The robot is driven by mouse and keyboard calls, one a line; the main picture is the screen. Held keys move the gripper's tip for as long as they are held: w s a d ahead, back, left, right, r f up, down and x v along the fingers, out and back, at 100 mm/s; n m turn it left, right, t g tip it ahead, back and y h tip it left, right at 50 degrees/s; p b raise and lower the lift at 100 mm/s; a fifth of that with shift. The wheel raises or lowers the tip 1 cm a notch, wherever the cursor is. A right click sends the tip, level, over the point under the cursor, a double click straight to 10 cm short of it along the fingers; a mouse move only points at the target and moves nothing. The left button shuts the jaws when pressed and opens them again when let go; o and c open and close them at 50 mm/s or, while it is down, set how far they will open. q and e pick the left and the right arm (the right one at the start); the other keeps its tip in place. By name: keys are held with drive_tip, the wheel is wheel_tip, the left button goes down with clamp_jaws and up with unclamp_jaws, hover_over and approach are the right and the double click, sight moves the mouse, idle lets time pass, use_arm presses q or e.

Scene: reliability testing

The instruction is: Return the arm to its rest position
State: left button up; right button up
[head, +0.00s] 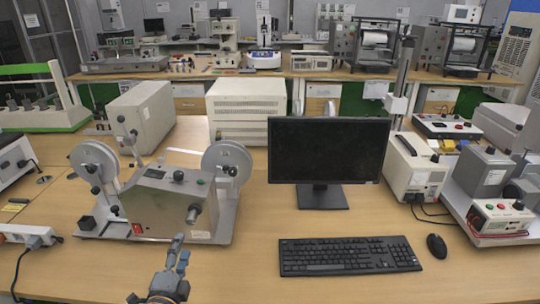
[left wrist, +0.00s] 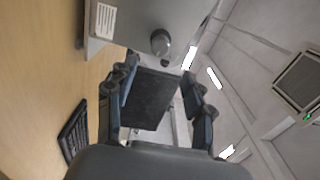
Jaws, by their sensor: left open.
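My left gripper (head: 170,270) is low in the head view, at the front of the desk. It is just in front of the grey two-reel machine (head: 165,205), to the left of the keyboard. In the left wrist view the two blue-grey fingers of the gripper (left wrist: 158,85) stand apart with nothing held between them. The dark monitor screen (left wrist: 148,100) shows behind the gap, and the machine's round knob (left wrist: 160,42) is just above it. My right gripper is in neither view.
A black monitor (head: 327,150), a keyboard (head: 348,256) and a mouse (head: 437,246) are right of the machine. A power strip (head: 25,235) lies at the left edge. Boxed instruments (head: 415,165) crowd the right side. Bare desk (head: 250,275) shows between the gripper and the keyboard.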

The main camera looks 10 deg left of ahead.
use_arm(q)
drive_tip(key=s+d+f+n+g+h, duration=0.1)
drive_tip(key=s+d+f+n+g, duration=0.35)
drive_tip(key=s, duration=0.35)
drive_tip(key=s+d+f+n+g+h, duration=0.25)
drive_tip(key=s+d+n+g, duration=0.2)
drive_tip(key=s, duration=0.35)
drive_tip(key=s+d+f+n+g+h, duration=0.1)
drive_tip(key=s+d+f+n+g, duration=0.35)
drive_tip(key=s, duration=0.35)
wheel_tip(320, 180, down, 26)
drive_tip(key=s+g, duration=0.1)
drive_tip(key=g, duration=0.1)
drive_tip(key=s+a+f+g, duration=0.1)
drive_tip(key=s+a+f, duration=0.1)
drive_tip(key=s+f, duration=1.4)
drive_tip(key=shift+s+m, duration=0.45)
drive_tip(key=shift+s, duration=0.05)
drive_tip(key=shift+a+f+y, duration=0.1)
drive_tip(key=shift+y, duration=0.15)
drive_tip(key=shift+c, duration=0.4)
